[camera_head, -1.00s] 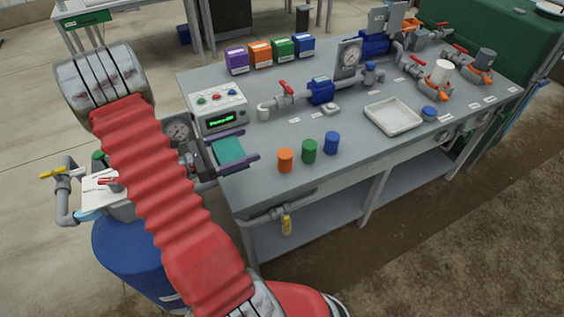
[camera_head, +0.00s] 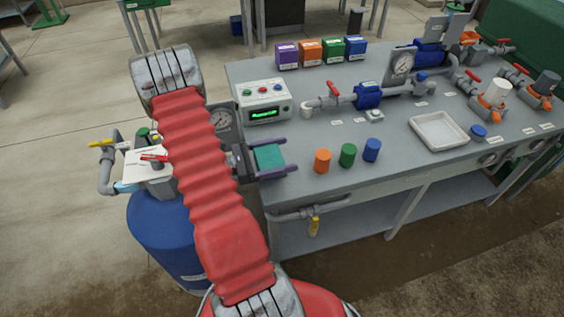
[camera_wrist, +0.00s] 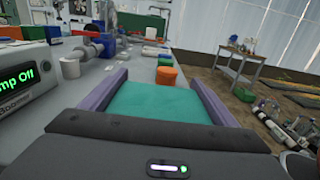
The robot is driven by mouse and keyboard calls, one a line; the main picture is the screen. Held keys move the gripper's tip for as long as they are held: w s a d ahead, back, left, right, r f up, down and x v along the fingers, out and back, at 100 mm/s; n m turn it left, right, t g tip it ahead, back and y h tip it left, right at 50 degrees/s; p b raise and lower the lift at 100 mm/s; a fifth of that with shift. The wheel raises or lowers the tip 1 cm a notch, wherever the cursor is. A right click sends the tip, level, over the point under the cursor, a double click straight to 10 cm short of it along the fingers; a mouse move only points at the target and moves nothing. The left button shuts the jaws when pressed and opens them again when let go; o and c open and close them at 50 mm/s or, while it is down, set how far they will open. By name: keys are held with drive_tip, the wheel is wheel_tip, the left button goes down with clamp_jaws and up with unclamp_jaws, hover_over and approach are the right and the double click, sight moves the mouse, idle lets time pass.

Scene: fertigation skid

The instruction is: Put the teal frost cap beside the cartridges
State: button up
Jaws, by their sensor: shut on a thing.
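My gripper (camera_head: 291,155) is shut on the teal frost cap (camera_head: 268,157), which lies between its purple fingers. The cap also fills the space between the fingers in the wrist view (camera_wrist: 155,101). My gripper is at the bench's left front edge, below the control box and left of the cylinders. Three short cylinders, which look like the cartridges, stand upright in a row: orange (camera_head: 322,161), green (camera_head: 348,155) and blue (camera_head: 372,150). The cap is apart from them. I cannot tell its height above the bench.
The control box (camera_head: 264,101) stands behind my gripper. Pipes with a blue valve (camera_head: 368,95) run behind the cylinders. A white tray (camera_head: 439,130) lies to the right. Several labelled boxes (camera_head: 311,52) line the back. Bare bench top (camera_head: 330,132) shows behind the cylinders.

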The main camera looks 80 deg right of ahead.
drive_tip(key=shift+f, duration=0.1)
drive_tip(key=shift+f, duration=2)
drive_tip(key=shift+f, duration=0.1)
drive_tip(key=o, duration=1.1)
drive_tip(key=shift+v, duration=3.75)
